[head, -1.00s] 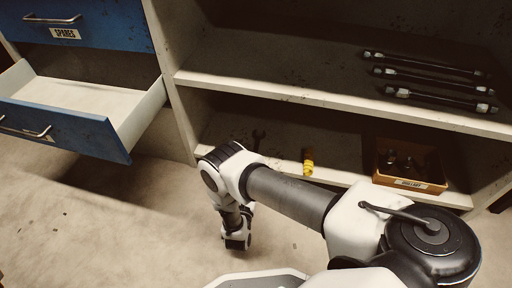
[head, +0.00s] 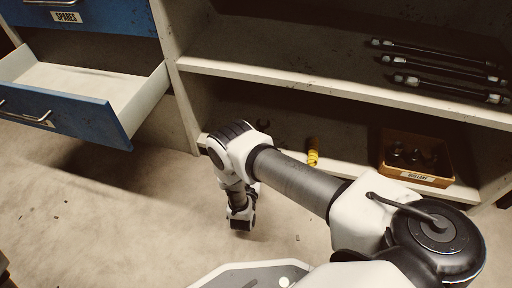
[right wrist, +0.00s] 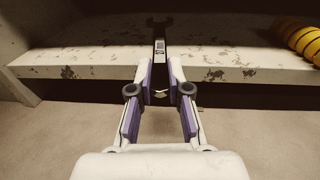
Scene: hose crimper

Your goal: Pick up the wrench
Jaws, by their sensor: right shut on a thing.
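The wrench (right wrist: 159,44) is a dark tool with an open-ended head and a pale label on its handle. In the right wrist view its head points away from me over the lower shelf and its handle crosses the shelf's front edge. My right gripper (right wrist: 160,78) is shut on the handle's near end, just in front of the shelf edge. In the head view the wrench's head (head: 263,122) shows behind my right arm, which hides the gripper and the handle. My left gripper is not in view.
A yellow ribbed piece (head: 313,152) lies on the lower shelf right of the wrench. A box of dark parts (head: 446,180) stands further right. Several black hoses (head: 440,75) lie on the upper shelf. An open blue drawer (head: 75,122) juts out at left.

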